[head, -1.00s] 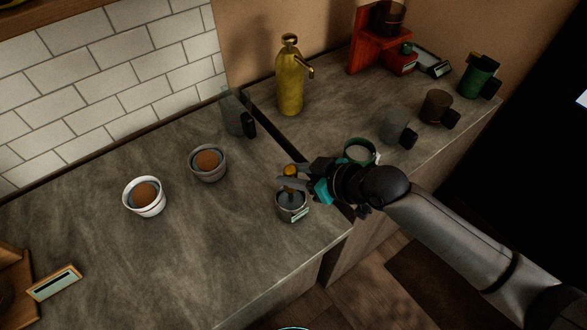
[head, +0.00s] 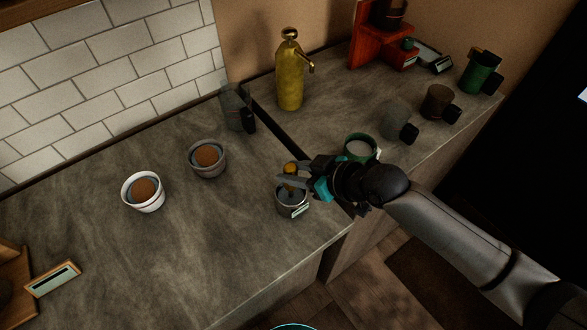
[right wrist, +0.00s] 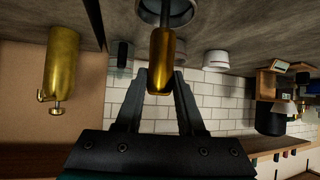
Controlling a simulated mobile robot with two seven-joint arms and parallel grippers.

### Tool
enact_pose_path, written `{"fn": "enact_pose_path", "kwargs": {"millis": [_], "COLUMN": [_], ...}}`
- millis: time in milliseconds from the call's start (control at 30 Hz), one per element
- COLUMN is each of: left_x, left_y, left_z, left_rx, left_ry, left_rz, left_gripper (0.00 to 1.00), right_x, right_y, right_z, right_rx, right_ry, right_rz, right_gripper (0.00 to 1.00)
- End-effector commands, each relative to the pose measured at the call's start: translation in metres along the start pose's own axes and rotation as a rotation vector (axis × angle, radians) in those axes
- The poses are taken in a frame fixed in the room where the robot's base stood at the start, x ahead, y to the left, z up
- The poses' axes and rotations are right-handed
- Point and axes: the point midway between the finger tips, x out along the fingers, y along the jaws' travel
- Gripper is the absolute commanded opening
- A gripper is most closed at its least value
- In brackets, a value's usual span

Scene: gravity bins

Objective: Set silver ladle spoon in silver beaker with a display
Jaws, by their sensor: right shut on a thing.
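The silver beaker with a display (head: 292,207) stands upright on the counter near its front edge, its small label-like display facing front right. The ladle spoon has a gold handle (head: 291,171) that rises above the beaker. In the right wrist view the gold handle (right wrist: 160,62) lies between my fingers, and its silver shaft runs into the beaker (right wrist: 182,12). My right gripper (head: 284,181) is shut on the handle, just above the beaker's rim. The ladle's bowl is hidden inside the beaker. My left gripper is not in view.
Two cups with brown contents, one white (head: 143,192) and one grey (head: 207,159), stand to the left. A green-rimmed container (head: 361,148) is close behind my right gripper. A gold bottle (head: 290,75) and several mugs stand farther back.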

Motion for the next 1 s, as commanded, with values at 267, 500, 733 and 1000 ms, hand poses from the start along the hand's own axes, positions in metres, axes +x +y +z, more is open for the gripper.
{"fn": "enact_pose_path", "kwargs": {"millis": [267, 500, 733, 1000], "left_x": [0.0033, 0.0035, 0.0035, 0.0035], "left_y": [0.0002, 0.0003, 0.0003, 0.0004], "left_z": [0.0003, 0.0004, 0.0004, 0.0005], "left_rx": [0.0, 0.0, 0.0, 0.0], "left_ry": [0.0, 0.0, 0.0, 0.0], "left_rz": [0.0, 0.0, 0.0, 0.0], "left_gripper": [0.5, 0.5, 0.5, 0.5], "right_x": [0.0027, 0.003, 0.003, 0.0031], "right_y": [0.0001, 0.0, 0.0, -0.0002], "right_z": [0.0032, 0.0038, 0.004, 0.0048], "right_rx": [0.0, 0.0, 0.0, 0.0], "right_ry": [0.002, 0.001, 0.001, -0.001], "right_rz": [0.0, 0.0, 0.0, 0.0], "right_gripper": [0.0, 0.55, 0.73, 0.73]}}
